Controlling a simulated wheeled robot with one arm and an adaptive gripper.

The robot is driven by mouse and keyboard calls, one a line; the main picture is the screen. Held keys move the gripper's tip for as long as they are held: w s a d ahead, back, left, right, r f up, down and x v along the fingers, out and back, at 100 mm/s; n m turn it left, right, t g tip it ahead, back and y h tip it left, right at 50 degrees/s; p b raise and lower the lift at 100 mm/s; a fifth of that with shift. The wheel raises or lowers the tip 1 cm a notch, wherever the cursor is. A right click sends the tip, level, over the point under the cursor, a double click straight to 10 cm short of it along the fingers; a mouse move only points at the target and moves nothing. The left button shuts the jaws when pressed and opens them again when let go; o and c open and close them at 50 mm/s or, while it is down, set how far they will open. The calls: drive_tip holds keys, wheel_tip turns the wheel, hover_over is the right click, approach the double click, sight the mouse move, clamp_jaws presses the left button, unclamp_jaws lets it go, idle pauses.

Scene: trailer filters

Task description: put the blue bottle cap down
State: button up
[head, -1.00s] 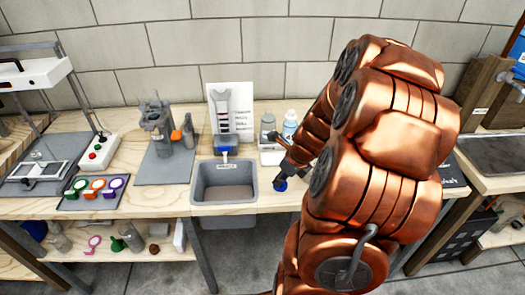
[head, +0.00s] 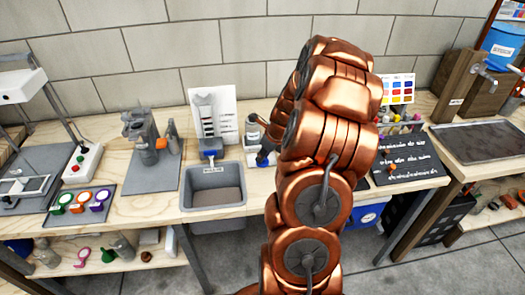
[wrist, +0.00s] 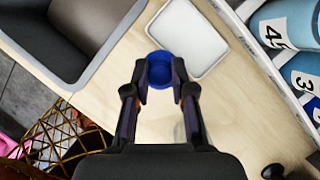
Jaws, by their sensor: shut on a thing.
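The blue bottle cap (wrist: 160,74) is between my two fingertips in the wrist view. My gripper (wrist: 159,80) is shut on it. In the wrist view the cap overlaps the near edge of a white tray (wrist: 198,36) with a raised rim. I cannot tell whether the cap touches the tray or hangs above it. In the head view the blue cap (head: 263,160) shows just right of the grey sink, and my copper arm hides most of the gripper and the tray.
The grey sink (head: 213,198) is left of the cap. In the wrist view, numbered blue-and-white containers (wrist: 277,32) stand in a rack to the right. A black board with writing (head: 407,158) lies further right. Bare wood (wrist: 225,95) shows near the gripper.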

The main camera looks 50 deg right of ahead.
drive_tip(key=w+d+p, duration=0.1)
drive_tip(key=w+d, duration=0.1)
drive_tip(key=shift+w+d, duration=0.3)
drive_tip(key=shift+w, duration=0.1)
drive_tip(key=shift+w+d+f, duration=0.25)
drive_tip(key=shift+w+d, duration=0.2)
drive_tip(key=shift+w, duration=0.05)
drive_tip(key=shift+f+p, duration=0.9)
drive_tip(key=shift+f, duration=0.85)
drive_tip(key=shift+f, duration=0.1)
drive_tip(key=o, duration=0.7)
drive_tip(key=shift+o, duration=0.2)
drive_tip(key=b+v, duration=0.3)
drive_tip(key=v, duration=0.9)
